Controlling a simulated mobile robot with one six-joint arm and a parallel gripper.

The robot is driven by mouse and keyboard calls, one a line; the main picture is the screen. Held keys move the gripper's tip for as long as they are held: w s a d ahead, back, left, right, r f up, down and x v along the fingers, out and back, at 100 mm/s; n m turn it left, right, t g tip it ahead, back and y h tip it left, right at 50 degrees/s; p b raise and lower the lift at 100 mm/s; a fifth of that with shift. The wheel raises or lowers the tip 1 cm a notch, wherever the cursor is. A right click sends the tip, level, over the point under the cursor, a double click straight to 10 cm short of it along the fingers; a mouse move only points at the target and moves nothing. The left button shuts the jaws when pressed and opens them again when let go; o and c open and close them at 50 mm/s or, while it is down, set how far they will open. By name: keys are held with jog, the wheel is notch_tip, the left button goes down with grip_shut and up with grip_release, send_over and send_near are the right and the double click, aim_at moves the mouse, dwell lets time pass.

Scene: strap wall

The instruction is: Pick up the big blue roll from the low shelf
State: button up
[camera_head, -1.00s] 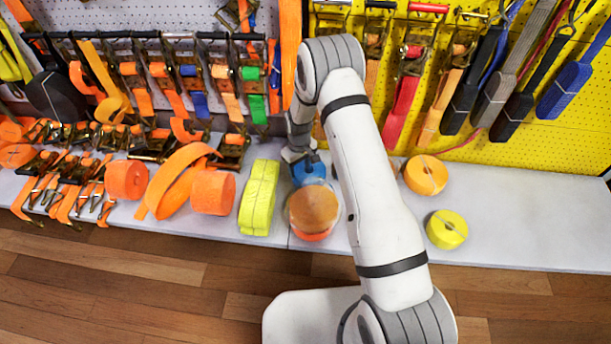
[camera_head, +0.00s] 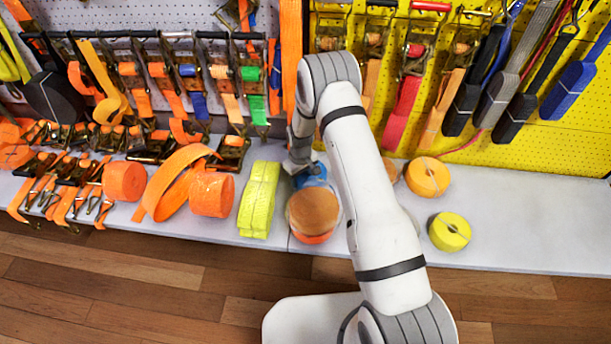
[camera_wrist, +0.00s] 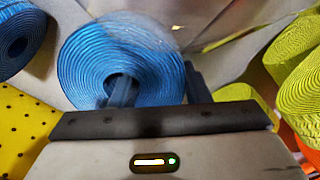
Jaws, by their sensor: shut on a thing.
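The big blue roll (camera_head: 312,175) is on the low shelf (camera_head: 520,215), behind a stacked orange roll and mostly hidden by it and my arm in the head view. In the wrist view the blue roll (camera_wrist: 122,62) fills the upper middle, its wound face and dark central hole towards the camera. My gripper (camera_wrist: 155,90) is shut on the roll's wall, one finger in the hole and the other at the outer side. In the head view my gripper (camera_head: 303,168) reaches down at the roll. Whether the roll touches the shelf is hidden.
An orange-brown roll (camera_head: 313,212) stands just in front. A yellow-green folded strap (camera_head: 258,200) lies to the left. An orange roll (camera_head: 427,177) and a yellow roll (camera_head: 450,232) lie to the right. In the wrist view yellow-green webbing (camera_wrist: 300,80) is close on the right.

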jog(key=shift+c, duration=1.2)
jog(key=shift+r, duration=0.15)
notch_tip(320, 180, up, 2)
jog(key=shift+w+r+p, duration=0.1)
jog(key=shift+r+p, duration=0.1)
jog(key=shift+p, duration=0.6)
jog(key=shift+r, duration=0.1)
jog(key=shift+s+a+f+t+h+b, duration=0.1)
jog(key=shift+s+f+t+h+b, duration=0.15)
jog(key=shift+t+b, duration=0.3)
jog(key=shift+f+b, duration=0.2)
jog(key=shift+b, duration=0.75)
jog(key=t+b, duration=0.1)
jog(key=b, duration=0.3)
jog(key=shift+s+a+h, duration=0.15)
jog(key=shift+s+h, duration=0.05)
jog(key=shift+h, duration=0.15)
